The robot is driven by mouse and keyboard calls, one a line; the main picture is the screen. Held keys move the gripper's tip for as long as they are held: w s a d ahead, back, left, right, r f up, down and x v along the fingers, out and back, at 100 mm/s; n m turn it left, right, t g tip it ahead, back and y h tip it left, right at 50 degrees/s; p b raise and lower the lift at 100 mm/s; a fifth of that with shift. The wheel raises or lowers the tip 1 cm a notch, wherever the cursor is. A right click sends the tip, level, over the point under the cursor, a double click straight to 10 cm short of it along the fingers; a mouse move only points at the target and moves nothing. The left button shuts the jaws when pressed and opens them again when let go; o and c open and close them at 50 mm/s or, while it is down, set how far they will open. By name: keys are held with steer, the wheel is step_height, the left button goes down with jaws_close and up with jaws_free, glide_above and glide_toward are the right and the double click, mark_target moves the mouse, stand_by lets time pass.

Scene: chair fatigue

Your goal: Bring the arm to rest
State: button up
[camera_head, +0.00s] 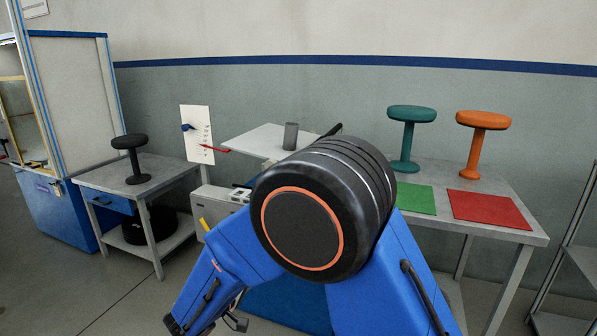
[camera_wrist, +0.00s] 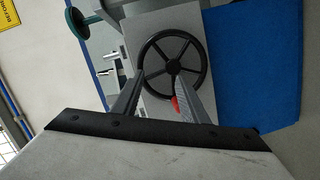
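My gripper (camera_wrist: 157,82) shows in the wrist view with its two grey fingers apart. I see nothing held between them. A black spoked handwheel (camera_wrist: 173,42) lies beyond the fingertips, and a gap between it and the fingers cannot be judged. A small red piece (camera_wrist: 175,104) shows beside the right finger; what it belongs to is unclear. In the head view my blue arm is bent, with its large black joint in the middle of the picture. It hides part of the machine and the table behind it.
A grey table holds a teal stool (camera_head: 406,140), an orange stool (camera_head: 477,145), a green mat (camera_head: 413,199) and a red mat (camera_head: 490,209). A black stool (camera_head: 133,158) stands on the left side table (camera_head: 110,181). A grey cylinder (camera_head: 290,136) stands on a white plate. A shelf rack (camera_head: 575,262) is at right.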

steer(key=s+d+r+m+g, duration=0.1)
steer(key=s+d+r+g, duration=0.15)
steer(key=d, duration=0.75)
steer(key=s+d+r+m+g, duration=0.2)
steer(key=d+g, duration=0.2)
steer(key=d, duration=0.7)
steer(key=s+d+r+m+g, duration=0.1)
steer(key=s+d+r+g, duration=0.25)
steer(key=d, duration=0.65)
steer(key=s+d+m+y, duration=0.1)
steer(key=s+d+y, duration=0.2)
steer(key=s, duration=0.4)
steer(key=s+d+m+y, duration=0.1)
steer(key=s+d+y, duration=0.1)
steer(key=s, duration=0.5)
steer(key=s+d+r+m+y, duration=0.1)
steer(key=s+d+y, duration=0.2)
steer(key=s, duration=0.3)
steer(key=shift+s+d+t+y, duration=0.3)
steer(key=shift+s+d, duration=0.1)
steer(key=shift+d, duration=0.4)
steer(key=shift+c, duration=0.6)
